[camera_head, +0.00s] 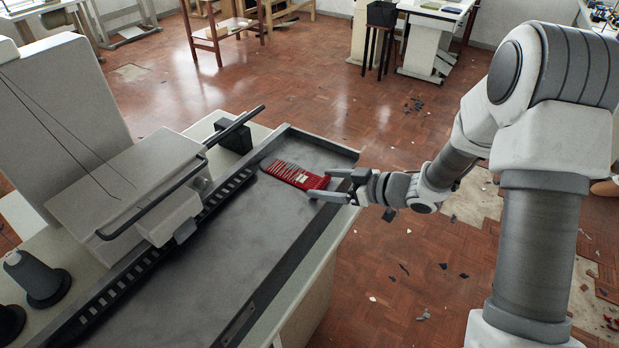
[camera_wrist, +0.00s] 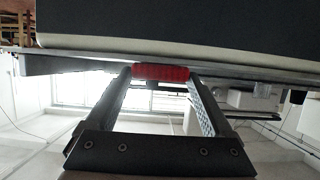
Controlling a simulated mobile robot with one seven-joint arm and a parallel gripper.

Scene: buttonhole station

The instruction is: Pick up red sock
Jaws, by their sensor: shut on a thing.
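The red sock (camera_head: 299,175), a flat red piece with pale grey stripes or marks, lies at the far end of the grey metal tray (camera_head: 240,219) in the head view. My gripper (camera_head: 322,184) reaches in from the right, its two fingers at the sock's right end. In the wrist view the red sock (camera_wrist: 161,73) shows as a ribbed red strip between the tips of my gripper (camera_wrist: 160,78). The fingers are shut on it. The part of the sock beyond the fingertips is hidden in the wrist view.
A grey machine (camera_head: 130,175) with a dark bar stands along the tray's left side. The tray has raised edges. A black block (camera_head: 233,136) sits near its far left corner. Dark cones (camera_head: 37,278) stand at lower left. Debris lies on the wooden floor.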

